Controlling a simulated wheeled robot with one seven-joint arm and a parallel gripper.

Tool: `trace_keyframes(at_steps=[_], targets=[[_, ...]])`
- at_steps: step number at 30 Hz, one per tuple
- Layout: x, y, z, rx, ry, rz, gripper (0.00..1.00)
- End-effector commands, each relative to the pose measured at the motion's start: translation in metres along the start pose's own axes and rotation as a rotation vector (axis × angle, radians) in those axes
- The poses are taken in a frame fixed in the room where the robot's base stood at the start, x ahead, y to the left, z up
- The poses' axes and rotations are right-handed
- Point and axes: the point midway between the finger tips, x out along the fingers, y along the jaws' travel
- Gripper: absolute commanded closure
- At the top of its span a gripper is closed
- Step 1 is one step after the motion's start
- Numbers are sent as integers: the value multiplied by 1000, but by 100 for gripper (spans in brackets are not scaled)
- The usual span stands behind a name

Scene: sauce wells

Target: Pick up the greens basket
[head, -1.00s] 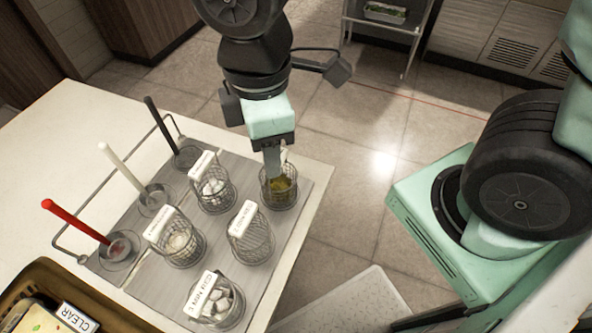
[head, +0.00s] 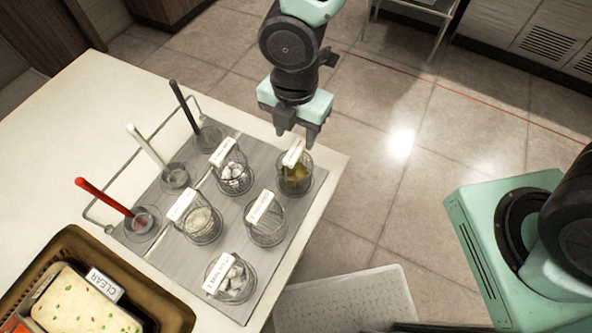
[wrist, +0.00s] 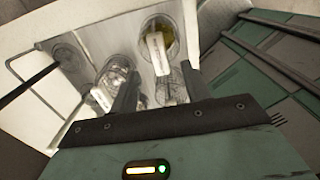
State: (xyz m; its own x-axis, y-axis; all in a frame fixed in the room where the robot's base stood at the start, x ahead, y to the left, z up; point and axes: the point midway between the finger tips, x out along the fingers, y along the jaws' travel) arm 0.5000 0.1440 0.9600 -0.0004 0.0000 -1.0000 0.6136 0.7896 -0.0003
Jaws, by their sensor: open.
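The greens basket (head: 295,180) is a wire basket with yellow-green contents and a white label, standing upright in the back right well of the grey rack. It also shows in the wrist view (wrist: 169,46), beyond the fingertips, with its label towards me. My gripper (head: 298,133) is open and empty. In the head view its fingers appear just above and behind the greens basket, apart from it as far as I can tell. In the wrist view the two fingers (wrist: 157,82) are spread, with the basket's label between and beyond them.
Several other wire baskets stand close by, including one with white pieces (head: 233,176) and an empty-looking one (head: 266,222). Red (head: 103,196), white and black handles rise from wells on the left. A brown tray (head: 160,297) is at the front left. The counter's right edge is near the greens basket.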

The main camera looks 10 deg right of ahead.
Motion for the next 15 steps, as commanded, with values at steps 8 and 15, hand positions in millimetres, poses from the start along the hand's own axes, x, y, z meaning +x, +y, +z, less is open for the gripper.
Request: trace_keyframes(at_steps=[8, 15], targets=[[36, 0, 0, 1, 0, -1, 53], [56, -1, -1, -1, 0, -5, 53]])
